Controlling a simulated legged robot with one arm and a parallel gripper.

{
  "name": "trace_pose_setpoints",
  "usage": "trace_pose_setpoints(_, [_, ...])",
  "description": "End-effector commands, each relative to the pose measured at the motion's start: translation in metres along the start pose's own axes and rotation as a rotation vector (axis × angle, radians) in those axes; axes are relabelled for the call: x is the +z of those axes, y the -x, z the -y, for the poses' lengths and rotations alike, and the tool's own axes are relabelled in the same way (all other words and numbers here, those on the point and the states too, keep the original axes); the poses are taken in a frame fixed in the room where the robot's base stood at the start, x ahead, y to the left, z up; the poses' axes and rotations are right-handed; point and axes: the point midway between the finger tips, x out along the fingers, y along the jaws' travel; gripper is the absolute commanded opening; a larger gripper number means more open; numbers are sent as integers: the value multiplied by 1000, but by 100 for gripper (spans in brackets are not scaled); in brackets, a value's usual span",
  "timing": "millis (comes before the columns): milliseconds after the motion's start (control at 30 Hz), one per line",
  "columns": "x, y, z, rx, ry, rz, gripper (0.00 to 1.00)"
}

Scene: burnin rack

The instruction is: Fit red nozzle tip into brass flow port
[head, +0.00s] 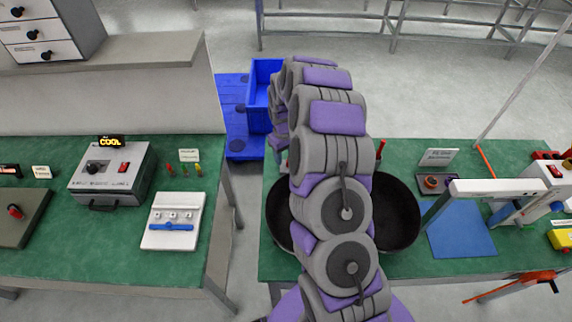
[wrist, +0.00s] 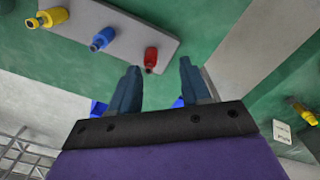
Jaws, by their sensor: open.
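My gripper (wrist: 160,66) is open in the wrist view, with nothing between its two blue-grey fingers. A red tip-like piece (wrist: 151,58) stands on a grey strip (wrist: 122,38), just beyond the gap between the fingertips and apart from them. A blue piece (wrist: 103,39) and a yellow piece (wrist: 48,18) stand in line to its left. I cannot tell which piece is the brass flow port. In the head view my arm hides the gripper and much of the right bench.
In the head view, the left bench (head: 100,255) holds a grey control box (head: 112,178), a white fixture with a blue bar (head: 173,222) and small coloured pieces (head: 184,171). Dark round pans (head: 398,215) flank my arm. A blue mat (head: 462,240) lies right, blue crate (head: 262,85) behind.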

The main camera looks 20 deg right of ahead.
Motion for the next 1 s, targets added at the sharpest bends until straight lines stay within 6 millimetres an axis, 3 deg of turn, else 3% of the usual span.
trace_pose_setpoints(33, [3,-12,-3,-4,-3,1,47])
trace_pose_setpoints(200, [5,-33,-7,-9,-4,1,47])
trace_pose_setpoints(467, [4,-34,-3,-4,-3,1,46])
trace_pose_setpoints(933, [4,-34,-5,-6,-3,1,1])
trace_pose_setpoints(1000, [4,-34,-6,-7,-3,0,0])
